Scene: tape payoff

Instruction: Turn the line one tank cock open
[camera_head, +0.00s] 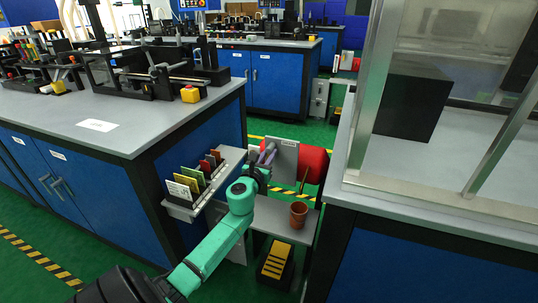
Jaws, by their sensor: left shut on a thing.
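A red tank (312,165) lies behind a grey upright plate (285,158) in the aisle between the benches. My left arm, green, reaches in from the lower left. Its gripper (266,156) is at the left side of the grey plate, shut on a small part that looks like the tank cock. The cock is mostly hidden by the gripper and too small to tell how far it is turned. My right gripper is not in view.
A rack of coloured cards (200,185) hangs on the left bench (97,125), close beside my forearm. A brown pot (299,214) stands on a low grey shelf, with a yellow-striped black step (275,262) below. A framed bench (440,215) stands at right.

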